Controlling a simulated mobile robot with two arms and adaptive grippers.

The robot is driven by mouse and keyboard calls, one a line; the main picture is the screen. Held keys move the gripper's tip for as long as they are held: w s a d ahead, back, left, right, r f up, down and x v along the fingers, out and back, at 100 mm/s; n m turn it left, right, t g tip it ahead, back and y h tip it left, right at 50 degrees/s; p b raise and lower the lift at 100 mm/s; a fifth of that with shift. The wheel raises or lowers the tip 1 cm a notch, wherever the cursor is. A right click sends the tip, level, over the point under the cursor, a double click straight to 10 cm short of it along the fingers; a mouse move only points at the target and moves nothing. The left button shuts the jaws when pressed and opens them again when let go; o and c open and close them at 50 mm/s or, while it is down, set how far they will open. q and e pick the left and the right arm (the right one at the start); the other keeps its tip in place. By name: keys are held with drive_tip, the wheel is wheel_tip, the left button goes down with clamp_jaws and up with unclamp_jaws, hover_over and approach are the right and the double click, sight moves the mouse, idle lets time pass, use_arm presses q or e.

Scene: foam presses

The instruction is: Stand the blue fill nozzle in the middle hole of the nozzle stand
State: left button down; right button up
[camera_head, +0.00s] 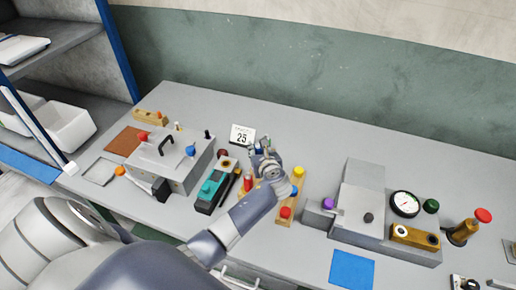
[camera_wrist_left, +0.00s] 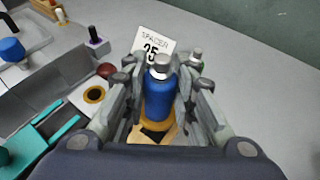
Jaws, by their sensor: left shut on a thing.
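The blue fill nozzle (camera_wrist_left: 158,97), a blue cylinder with a grey tip, stands roughly upright between the fingers of my left gripper (camera_wrist_left: 160,88) in the left wrist view. The gripper is shut on it. In the head view my left gripper (camera_head: 264,154) is left of the nozzle stand (camera_head: 291,200), near its back end. The stand is a wooden strip with a yellow nozzle (camera_head: 299,172) at the back and a red nozzle (camera_head: 285,212) at the front. A blue patch (camera_head: 294,190) shows between them beside my wrist; I cannot tell what it is. My wrist hides part of the stand.
A white spacer card (camera_head: 242,136) stands behind the gripper. A teal and black tool (camera_head: 212,187) and a grey press (camera_head: 172,160) are left. A grey machine with a gauge (camera_head: 404,204) is right. The back of the bench is clear.

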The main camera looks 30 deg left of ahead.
use_arm(q)
drive_tip(key=shift+f+b, duration=0.65)
drive_tip(key=shift+f, duration=0.25)
drive_tip(key=shift+f+b, duration=0.95)
drive_tip(key=shift+f, duration=0.65)
drive_tip(key=c, duration=1.2)
unclamp_jaws()
drive_tip(key=shift+c, duration=0.2)
drive_tip(key=shift+d, duration=0.1)
drive_tip(key=v, duration=1.2)
